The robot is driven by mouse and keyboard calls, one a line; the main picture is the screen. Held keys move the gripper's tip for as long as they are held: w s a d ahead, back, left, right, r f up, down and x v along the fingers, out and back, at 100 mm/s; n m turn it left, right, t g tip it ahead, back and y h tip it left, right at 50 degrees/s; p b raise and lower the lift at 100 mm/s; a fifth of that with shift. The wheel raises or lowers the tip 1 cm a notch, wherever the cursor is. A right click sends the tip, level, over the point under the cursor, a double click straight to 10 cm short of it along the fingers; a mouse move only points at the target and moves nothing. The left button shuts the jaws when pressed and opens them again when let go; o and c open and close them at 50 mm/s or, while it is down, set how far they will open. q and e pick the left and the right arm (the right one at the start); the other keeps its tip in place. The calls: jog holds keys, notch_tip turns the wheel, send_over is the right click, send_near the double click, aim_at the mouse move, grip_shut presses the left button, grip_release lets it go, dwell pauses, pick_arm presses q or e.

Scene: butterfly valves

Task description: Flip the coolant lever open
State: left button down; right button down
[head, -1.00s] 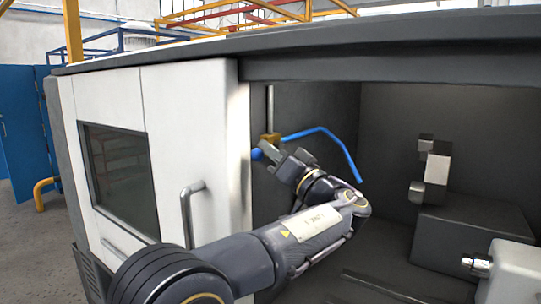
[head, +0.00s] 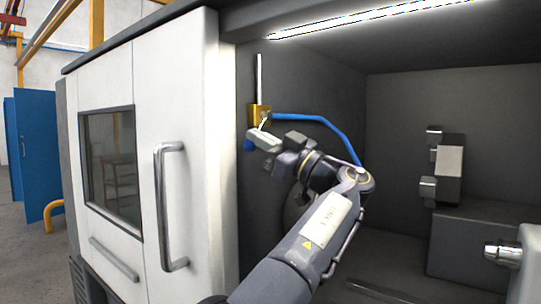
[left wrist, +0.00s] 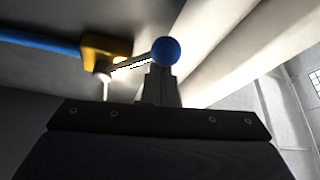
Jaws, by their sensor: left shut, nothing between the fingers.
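The coolant valve has a brass-yellow body (head: 260,113) on the inner left wall of the machine. Its lever, a thin metal rod, ends in a blue ball knob (head: 248,145), low and slightly left of the body in the head view. In the left wrist view the rod (left wrist: 130,65) runs from the yellow body (left wrist: 105,52) to the blue knob (left wrist: 166,51). My left gripper (head: 262,141) is shut and empty, its tips close by the knob. In the wrist view its fingers (left wrist: 160,84) end just below the knob; I cannot tell whether they touch.
A grey pipe (head: 259,75) rises from the valve and a blue hose (head: 315,118) runs right from it. The white door (head: 175,110) with its handle (head: 160,205) stands left of my arm. Grey machine blocks (head: 475,240) lie right; the middle of the enclosure is open.

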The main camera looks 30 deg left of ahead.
pick_arm(q)
jog(key=shift+w+d+f+n+g+h+p, duration=0.1)
jog(key=shift+w+f+n+g+h+p, duration=0.3)
jog(key=shift+w+n, duration=0.5)
jog(key=shift+w+f+n+g+h+p, duration=0.15)
jog(key=shift+w+f+n+g, duration=0.4)
jog(key=shift+n, duration=0.55)
jog(key=shift+w+d+f+n+g+h+p, duration=0.15)
jog(key=shift+w+f+n+g+p, duration=0.3)
jog(key=shift+w+n, duration=0.45)
pick_arm(e)
jog(key=shift+w+r, duration=0.15)
jog(key=shift+r, duration=0.45)
pick_arm(q)
jog(key=shift+a, duration=0.1)
